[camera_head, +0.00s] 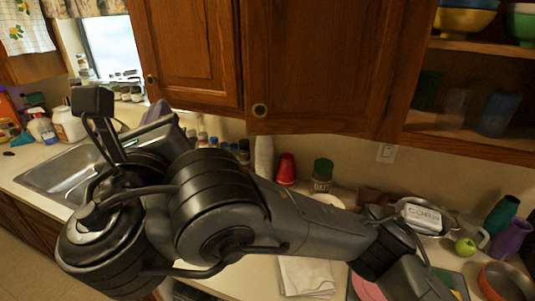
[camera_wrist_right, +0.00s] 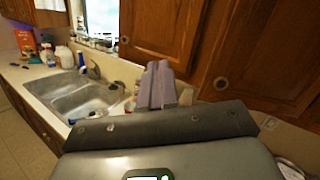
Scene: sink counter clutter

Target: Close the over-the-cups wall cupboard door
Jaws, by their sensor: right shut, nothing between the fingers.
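The brown wooden wall cupboard door (camera_head: 320,55) hangs above the counter where a red cup (camera_head: 286,168) stands. Its round knob (camera_head: 260,110) is at the lower left. Its lower edge hangs lower than the neighbouring door's, and it seems slightly ajar; the gap is unclear. It also shows at the upper right of the right wrist view (camera_wrist_right: 275,60). My right gripper (camera_head: 157,110) is shut and empty, left of and below this door, and apart from it. Its grey-purple fingers also show in the right wrist view (camera_wrist_right: 157,83). My left gripper is out of view.
Another cupboard door (camera_head: 190,50) is at the left. An open shelf at the right holds bowls (camera_head: 465,20) and dark cups (camera_head: 497,115). A sink (camera_head: 60,175) lies left. Jars (camera_head: 322,175), a corn package (camera_head: 421,216) and an apple (camera_head: 465,247) crowd the counter.

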